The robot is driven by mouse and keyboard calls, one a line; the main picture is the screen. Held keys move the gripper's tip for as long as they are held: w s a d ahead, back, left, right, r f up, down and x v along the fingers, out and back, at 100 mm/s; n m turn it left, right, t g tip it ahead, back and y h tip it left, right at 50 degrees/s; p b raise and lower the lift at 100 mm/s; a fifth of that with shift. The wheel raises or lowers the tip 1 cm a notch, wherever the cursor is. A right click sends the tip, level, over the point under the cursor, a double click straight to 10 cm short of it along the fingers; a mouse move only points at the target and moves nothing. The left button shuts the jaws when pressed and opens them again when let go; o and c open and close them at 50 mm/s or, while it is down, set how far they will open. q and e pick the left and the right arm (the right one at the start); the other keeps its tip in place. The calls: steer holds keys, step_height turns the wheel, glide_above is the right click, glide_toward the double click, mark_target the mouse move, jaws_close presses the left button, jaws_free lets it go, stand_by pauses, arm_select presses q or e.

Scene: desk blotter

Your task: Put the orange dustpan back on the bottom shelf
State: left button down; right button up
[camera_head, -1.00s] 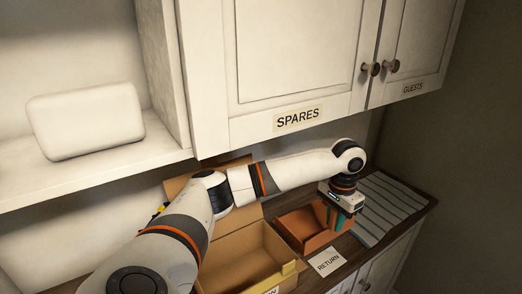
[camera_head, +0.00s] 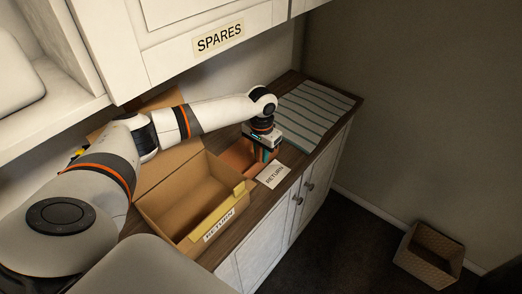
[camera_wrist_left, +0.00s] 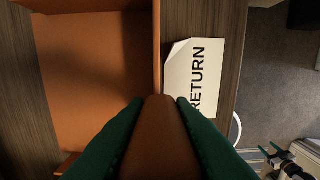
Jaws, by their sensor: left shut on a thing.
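The orange dustpan (camera_head: 238,158), an open tray with raised walls, sits on the dark wooden counter behind the RETURN card. In the left wrist view its flat floor (camera_wrist_left: 95,75) fills the left side. My left gripper (camera_head: 264,156) is over its right side. In the wrist view its green fingers are shut on an orange-brown upright part at the dustpan's right wall. The gripper hides some of the dustpan in the head view. An open shelf (camera_head: 60,118) shows at the left; I cannot tell if it is the bottom one.
An open cardboard box (camera_head: 185,205) with a RETURN label stands left of the dustpan. A RETURN card (camera_head: 273,175) lies in front, and a striped cloth (camera_head: 308,112) to the right. The SPARES cabinet (camera_head: 185,40) hangs above. A wicker basket (camera_head: 428,255) stands on the floor.

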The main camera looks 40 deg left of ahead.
arm_select(q)
steer(key=c, duration=1.3)
jaws_free()
steer(key=shift+f, duration=0.1)
steer(key=shift+o, duration=0.2)
